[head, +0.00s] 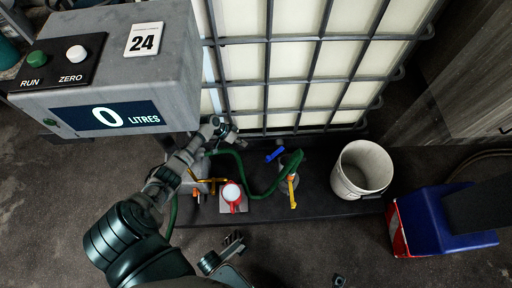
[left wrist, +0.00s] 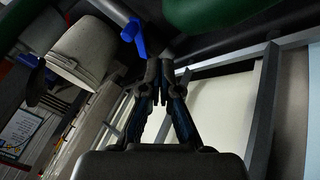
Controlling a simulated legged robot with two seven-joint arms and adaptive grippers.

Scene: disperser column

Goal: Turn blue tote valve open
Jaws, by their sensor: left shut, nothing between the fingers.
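The blue tote valve handle (head: 275,155) is below the white caged tote (head: 290,75) in the head view, beside a green hose. In the left wrist view the blue handle (left wrist: 134,36) hangs at the upper middle, beyond the fingertips. My left gripper (head: 225,132) is left of the blue handle, close to the tote's lower edge, and apart from it. Its fingers (left wrist: 160,85) are together and empty in the left wrist view. A dark gripper-like part (head: 225,252) at the bottom of the head view seems to be my right gripper; its jaw state is unclear.
A green hose (head: 256,190) loops across the dark platform. A yellow handle (head: 292,190) and a red-and-white fitting (head: 232,194) lie in front. A white bucket (head: 362,168) stands right. The grey readout box (head: 110,75) shows 0 litres. A blue-and-red object (head: 425,222) is further right.

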